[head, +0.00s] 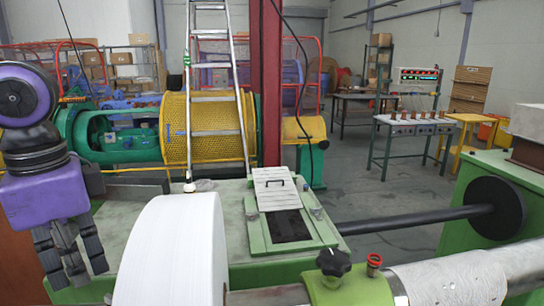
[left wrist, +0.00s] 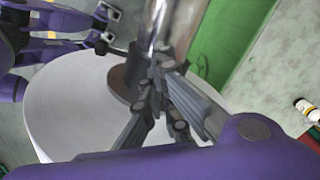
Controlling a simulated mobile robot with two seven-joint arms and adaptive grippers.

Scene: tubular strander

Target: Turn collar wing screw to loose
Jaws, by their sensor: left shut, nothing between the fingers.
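A black lobed knob (head: 333,262), which looks like the collar wing screw, stands on a green collar-like block (head: 352,288) around the shaft at the bottom. A small red ringed part (head: 374,262) stands just right of it. My left gripper (head: 78,277) hangs at the left, apart from the knob, with the white reel (head: 175,255) between them. In the left wrist view its fingers (left wrist: 165,92) are together and empty, in front of the white reel and metal shaft (left wrist: 172,28). Purple parts with dark ends (left wrist: 105,25), probably my right gripper, show at upper left there; their jaw state is unclear.
A dark bar (head: 410,219) runs right to a black disc (head: 495,208). A ladder (head: 216,90) and yellow mesh drum (head: 202,128) stand behind.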

